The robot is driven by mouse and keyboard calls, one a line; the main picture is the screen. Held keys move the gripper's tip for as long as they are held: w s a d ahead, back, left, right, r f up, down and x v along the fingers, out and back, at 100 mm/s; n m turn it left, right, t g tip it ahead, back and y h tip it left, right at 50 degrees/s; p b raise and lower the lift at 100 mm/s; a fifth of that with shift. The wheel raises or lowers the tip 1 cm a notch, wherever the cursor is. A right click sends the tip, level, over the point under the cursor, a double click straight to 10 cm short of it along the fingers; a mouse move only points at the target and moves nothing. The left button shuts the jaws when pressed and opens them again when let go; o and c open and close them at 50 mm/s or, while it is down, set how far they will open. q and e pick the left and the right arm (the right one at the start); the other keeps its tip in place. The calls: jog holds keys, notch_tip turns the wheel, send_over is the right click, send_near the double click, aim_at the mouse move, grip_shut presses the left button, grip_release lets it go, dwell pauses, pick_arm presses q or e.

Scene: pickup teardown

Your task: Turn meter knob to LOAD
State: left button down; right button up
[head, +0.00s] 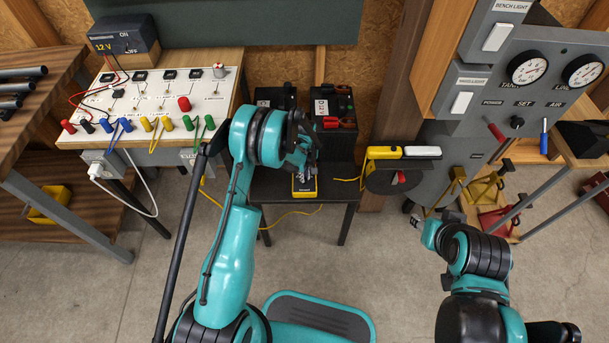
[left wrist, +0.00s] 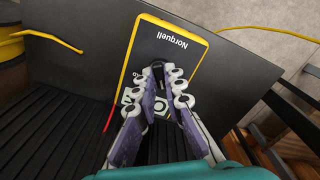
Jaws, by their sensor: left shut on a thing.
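The yellow-edged black meter (head: 306,187) lies on a small black table below two black batteries. In the left wrist view the meter (left wrist: 179,38) shows the name Norquell, upside down, and a green-and-white patch lies partly behind the fingers. My left gripper (left wrist: 158,69) is over the meter, its fingertips shut on the dark knob. The tips cover most of the knob, so its pointer and the LOAD mark cannot be read. In the head view my left arm partly hides this gripper (head: 301,168). My right gripper (head: 418,222) is away to the right, small and unclear, above the floor.
Two batteries (head: 334,112) stand behind the meter. A yellow lead (head: 292,213) hangs by the table. A white panel (head: 150,98) with coloured posts is at left. A grey gauge cabinet (head: 480,130) is at right.

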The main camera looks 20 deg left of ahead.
pick_arm(q)
jog(key=m, duration=0.4)
jog(key=shift+f+m, duration=0.1)
jog(key=shift+m, duration=0.2)
jog(key=m, duration=0.3)
jog(key=shift+m, duration=0.3)
jog(key=m, duration=0.3)
jog(key=shift+m, duration=0.3)
jog(key=shift+s+m, duration=0.1)
jog(key=shift+m, duration=1.8)
jog(key=shift+d, duration=0.1)
jog(key=c, duration=1.2)
grip_release()
jog(key=shift+f, duration=0.1)
